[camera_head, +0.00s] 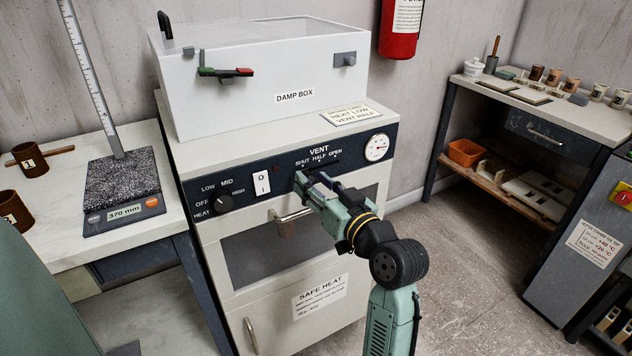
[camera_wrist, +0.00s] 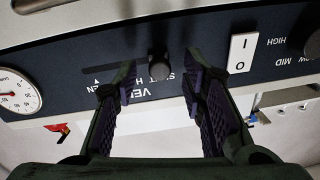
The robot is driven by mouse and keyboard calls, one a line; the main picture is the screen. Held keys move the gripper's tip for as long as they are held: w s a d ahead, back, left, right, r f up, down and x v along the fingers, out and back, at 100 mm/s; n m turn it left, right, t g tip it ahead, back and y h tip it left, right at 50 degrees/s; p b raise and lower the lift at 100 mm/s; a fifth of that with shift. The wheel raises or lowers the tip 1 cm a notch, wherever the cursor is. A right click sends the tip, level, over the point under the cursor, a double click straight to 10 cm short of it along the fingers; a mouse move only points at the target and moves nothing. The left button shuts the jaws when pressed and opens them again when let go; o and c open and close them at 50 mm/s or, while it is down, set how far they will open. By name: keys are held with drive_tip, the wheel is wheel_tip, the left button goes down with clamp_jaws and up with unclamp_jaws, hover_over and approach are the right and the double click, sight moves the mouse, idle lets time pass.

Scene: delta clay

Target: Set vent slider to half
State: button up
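The vent slider knob (camera_wrist: 158,62) is a small dark round knob on the dark control panel. In the upside-down wrist view it stands near the SHUT end of its lettering, which the knob and fingers partly cover. A dark slot (camera_wrist: 105,68) runs to the left of it there. In the head view the VENT label (camera_head: 319,149) reads SHUT, HALF, OPEN from left to right, and my gripper hides the knob. My gripper (camera_head: 318,181) is at the panel just below this label. Its fingers (camera_wrist: 159,82) are open, one on each side of the knob, with gaps showing on both sides.
A white rocker switch (camera_head: 262,183), a heat dial (camera_head: 224,203) and a round gauge (camera_head: 377,147) share the panel. An oven door handle (camera_head: 292,214) sticks out below. The damp box (camera_head: 258,80) stands on top. Clear floor lies to the right.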

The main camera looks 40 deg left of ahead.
drive_tip(key=shift+c, duration=0.5)
clamp_jaws()
idle(0.4)
